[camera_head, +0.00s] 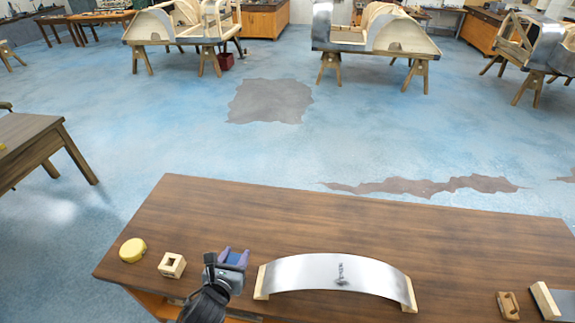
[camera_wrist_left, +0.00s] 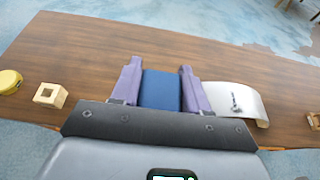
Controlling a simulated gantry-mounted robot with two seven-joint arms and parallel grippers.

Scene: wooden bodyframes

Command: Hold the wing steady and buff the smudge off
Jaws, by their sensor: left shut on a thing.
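The wing (camera_head: 330,264), a curved sheet of bright metal with pale wooden ends, lies arched on the brown bench. A dark smudge (camera_head: 340,272) marks its middle; the smudge also shows in the left wrist view (camera_wrist_left: 236,104). My left gripper (camera_head: 233,256) is over the bench just left of the wing, apart from it. Its purple fingers are shut on a blue block (camera_wrist_left: 161,90), which fills the gap between them. The block's underside is hidden. My right gripper is not in view.
On the bench (camera_head: 400,225), a yellow round tin (camera_head: 132,250) and a hollow wooden cube (camera_head: 172,265) sit to the left. A wooden handled piece (camera_head: 508,305) and a metal-and-wood piece (camera_head: 549,301) lie right. The bench behind the wing is clear.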

